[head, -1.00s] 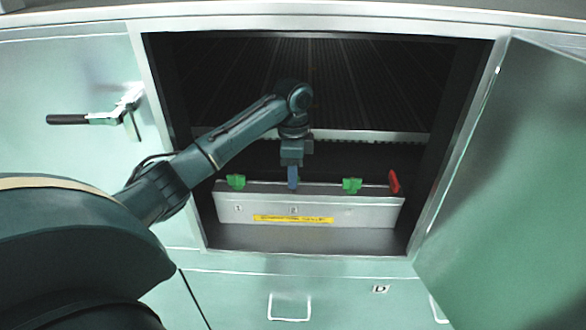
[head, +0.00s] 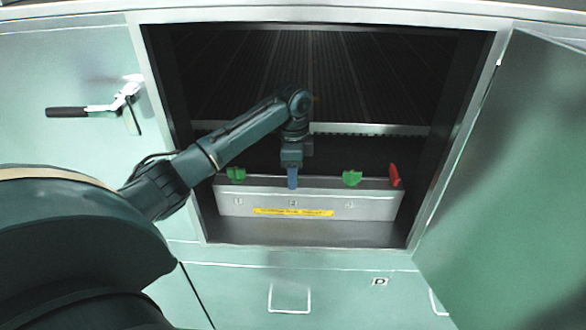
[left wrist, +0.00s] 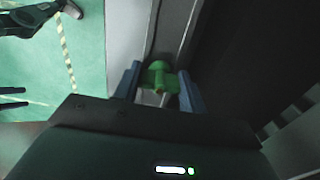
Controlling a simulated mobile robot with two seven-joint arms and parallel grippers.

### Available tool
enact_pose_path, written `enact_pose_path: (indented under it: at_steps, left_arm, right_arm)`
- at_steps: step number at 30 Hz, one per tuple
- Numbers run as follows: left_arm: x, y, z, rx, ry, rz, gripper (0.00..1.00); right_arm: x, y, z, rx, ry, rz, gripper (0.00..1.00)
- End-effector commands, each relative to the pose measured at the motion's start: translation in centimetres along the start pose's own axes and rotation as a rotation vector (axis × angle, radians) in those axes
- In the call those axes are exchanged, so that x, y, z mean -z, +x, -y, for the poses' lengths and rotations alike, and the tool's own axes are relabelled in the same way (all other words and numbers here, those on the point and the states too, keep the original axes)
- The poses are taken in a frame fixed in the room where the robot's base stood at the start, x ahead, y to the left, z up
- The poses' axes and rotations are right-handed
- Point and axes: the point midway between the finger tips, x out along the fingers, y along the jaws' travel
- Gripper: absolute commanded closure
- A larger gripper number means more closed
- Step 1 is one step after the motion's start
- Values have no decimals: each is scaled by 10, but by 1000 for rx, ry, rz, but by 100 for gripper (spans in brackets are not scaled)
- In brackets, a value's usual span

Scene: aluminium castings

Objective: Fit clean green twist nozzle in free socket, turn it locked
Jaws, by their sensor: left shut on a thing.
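My left gripper (head: 292,184) is over the middle of a long grey nozzle bar (head: 368,208), its blue fingers at the bar's top edge. In the left wrist view, a green nozzle (left wrist: 158,77) with side wings is between the two blue fingers (left wrist: 159,88), which are shut on it. In the head view the fingers hide this nozzle and the socket under it, so I cannot tell how deep it sits. Another green nozzle (head: 236,174) stands on the bar left of the gripper, and one more (head: 352,178) stands right of it. My right gripper is not in view.
A red lever-like part (head: 394,175) stands at the bar's right end. The bar is inside a dark cabinet opening with a metal sill (head: 300,234). The green door (head: 510,180) stands open at the right. A latch handle (head: 95,111) projects at the left.

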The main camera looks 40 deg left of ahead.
Motion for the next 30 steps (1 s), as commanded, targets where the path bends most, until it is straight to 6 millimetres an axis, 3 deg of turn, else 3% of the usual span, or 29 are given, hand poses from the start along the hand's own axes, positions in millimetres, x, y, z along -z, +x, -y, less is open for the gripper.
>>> enact_pose_path:
  at_steps: [6,7,16,26,30]
  left_arm:
    - [0,4,0,0,0,0,81]
    - [0,4,0,0,0,0,58]
    - [0,5,-1,-4,1,1,33]
    - [0,4,0,-1,0,0,33]
    - [0,-18,5,3,-4,-3,33]
  right_arm:
    - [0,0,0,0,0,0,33]
    - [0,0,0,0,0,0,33]
    - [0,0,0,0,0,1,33]
    - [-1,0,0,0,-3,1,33]
    - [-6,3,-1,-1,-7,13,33]
